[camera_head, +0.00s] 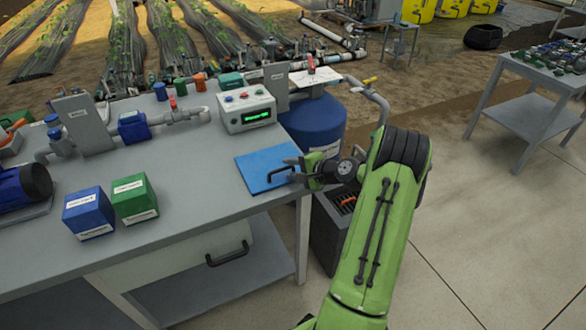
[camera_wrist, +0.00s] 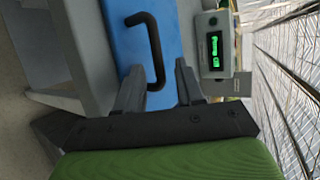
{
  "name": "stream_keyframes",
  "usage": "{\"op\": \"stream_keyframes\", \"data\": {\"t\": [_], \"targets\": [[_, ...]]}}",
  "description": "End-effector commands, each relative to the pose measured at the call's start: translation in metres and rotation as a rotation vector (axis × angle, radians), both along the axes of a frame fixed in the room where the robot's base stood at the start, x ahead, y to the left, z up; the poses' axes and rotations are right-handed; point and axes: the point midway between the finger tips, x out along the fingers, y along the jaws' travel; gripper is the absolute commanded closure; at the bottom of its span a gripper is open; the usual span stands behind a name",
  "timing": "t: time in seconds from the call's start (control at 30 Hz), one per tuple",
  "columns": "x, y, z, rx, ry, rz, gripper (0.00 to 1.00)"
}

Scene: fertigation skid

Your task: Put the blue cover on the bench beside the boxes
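The blue cover (camera_head: 262,166) is a flat panel lying at the right end of the grey bench (camera_head: 190,185), near its edge. Its black bar handle (camera_wrist: 157,40) shows in the wrist view against the blue face (camera_wrist: 122,42). My gripper (camera_head: 288,169) is at the cover's right side. In the wrist view my gripper (camera_wrist: 158,78) has its fingers apart, with the near end of the handle between or just beyond the tips; contact is not clear. A blue box (camera_head: 88,212) and a green box (camera_head: 134,199) stand side by side on the bench, left of the cover.
A grey control box (camera_head: 245,108) with a green display stands behind the cover. A blue pump (camera_head: 22,188) is at the bench's left. Bare bench top lies between the green box and the cover.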

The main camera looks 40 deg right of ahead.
Motion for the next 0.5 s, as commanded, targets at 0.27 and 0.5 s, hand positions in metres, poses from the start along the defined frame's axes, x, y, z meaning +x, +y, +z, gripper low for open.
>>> {"op": "stream_keyframes", "data": {"t": [0.27,0.5], "targets": [[-0.006,-0.002,0.007,0.000,0.001,-0.003,0.62],[-0.061,-0.010,0.035,0.000,0.000,-0.007,0.62]]}}
